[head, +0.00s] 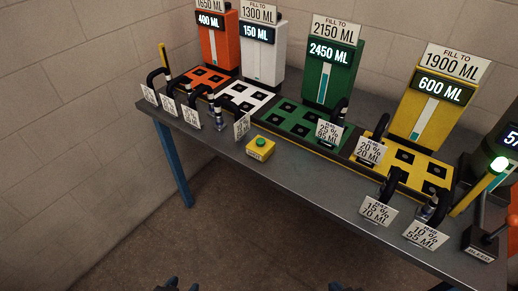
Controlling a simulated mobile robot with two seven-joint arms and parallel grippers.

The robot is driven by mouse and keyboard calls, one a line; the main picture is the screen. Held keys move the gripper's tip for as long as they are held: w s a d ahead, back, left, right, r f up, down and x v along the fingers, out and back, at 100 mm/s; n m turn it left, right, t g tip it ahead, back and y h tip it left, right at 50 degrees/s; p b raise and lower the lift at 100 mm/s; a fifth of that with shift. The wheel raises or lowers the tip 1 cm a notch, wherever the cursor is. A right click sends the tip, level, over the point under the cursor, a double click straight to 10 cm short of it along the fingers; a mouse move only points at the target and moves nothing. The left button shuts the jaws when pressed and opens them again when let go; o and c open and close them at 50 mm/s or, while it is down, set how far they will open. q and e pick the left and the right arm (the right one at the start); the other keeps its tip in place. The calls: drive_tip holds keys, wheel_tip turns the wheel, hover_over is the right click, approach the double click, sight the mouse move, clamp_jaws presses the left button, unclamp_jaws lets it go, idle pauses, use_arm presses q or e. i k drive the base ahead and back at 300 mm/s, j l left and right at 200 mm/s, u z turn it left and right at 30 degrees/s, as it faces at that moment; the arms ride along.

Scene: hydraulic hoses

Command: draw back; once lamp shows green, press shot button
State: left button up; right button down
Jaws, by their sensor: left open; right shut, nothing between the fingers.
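A yellow box with a green button on top (260,147) sits at the front edge of the grey bench, left of its middle; the small label on its front is too small to read for certain. My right gripper (340,287) is shut and empty at the bottom edge, mostly cut off. Neither gripper touches anything visible.
The grey bench (225,140) carries orange (219,45), white (263,55), green (333,75) and yellow (432,105) units with level displays. Several black hoses with tags stand along its front. A red-knobbed lever box (482,243) is at right. Floor before the bench is clear.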

sight(260, 141)
drive_tip(key=j+z, duration=0.15)
drive_tip(key=z, duration=0.25)
drive_tip(key=i+j+z, duration=0.1)
drive_tip(key=j+z, duration=0.65)
drive_tip(key=j, duration=0.55)
drive_tip(key=k+j, duration=0.1)
drive_tip(key=j, duration=0.75)
